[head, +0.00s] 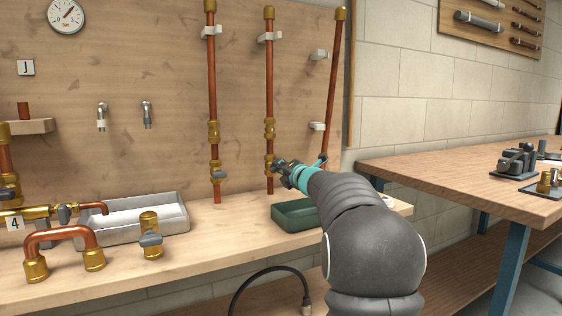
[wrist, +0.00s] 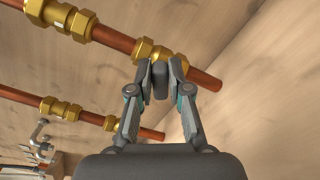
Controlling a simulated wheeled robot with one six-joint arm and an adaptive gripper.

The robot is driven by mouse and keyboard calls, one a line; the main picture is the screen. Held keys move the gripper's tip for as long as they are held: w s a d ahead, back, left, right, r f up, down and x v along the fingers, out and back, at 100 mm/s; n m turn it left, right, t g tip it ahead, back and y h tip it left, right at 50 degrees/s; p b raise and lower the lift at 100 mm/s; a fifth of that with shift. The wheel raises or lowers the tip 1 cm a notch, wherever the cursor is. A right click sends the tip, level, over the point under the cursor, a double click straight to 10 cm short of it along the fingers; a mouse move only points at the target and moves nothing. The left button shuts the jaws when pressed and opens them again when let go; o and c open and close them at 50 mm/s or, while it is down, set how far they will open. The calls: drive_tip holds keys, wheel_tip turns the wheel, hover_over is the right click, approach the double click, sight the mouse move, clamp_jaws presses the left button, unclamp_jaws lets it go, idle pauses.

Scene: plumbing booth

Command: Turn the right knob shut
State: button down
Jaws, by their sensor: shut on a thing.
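The right knob (wrist: 160,80) is a small dark grey handle on a brass valve at the lower end of the right upright copper pipe (head: 269,90). My gripper (head: 281,167) reaches this valve from the front right. In the wrist view my gripper (wrist: 161,76) has its two fingers closed on either side of the knob, close to the brass valve body (wrist: 147,50).
A green tray (head: 290,216) sits on the bench below my gripper. A third copper pipe (head: 335,80) leans at the right. A grey tray (head: 180,215), a brass valve (head: 150,222) and a copper bend (head: 62,232) stand to the left. A wooden table (head: 450,180) is at the right.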

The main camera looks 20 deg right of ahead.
drive_tip(key=m+p, duration=0.3)
drive_tip(key=m, duration=0.2)
drive_tip(key=shift+m, duration=0.4)
idle(0.4)
drive_tip(key=c, duration=1.2)
unclamp_jaws()
drive_tip(key=shift+c, duration=0.2)
drive_tip(key=shift+o, duration=0.7)
drive_tip(key=shift+w+f, duration=0.15)
drive_tip(key=s, duration=1.2)
drive_tip(key=shift+d, duration=0.2)
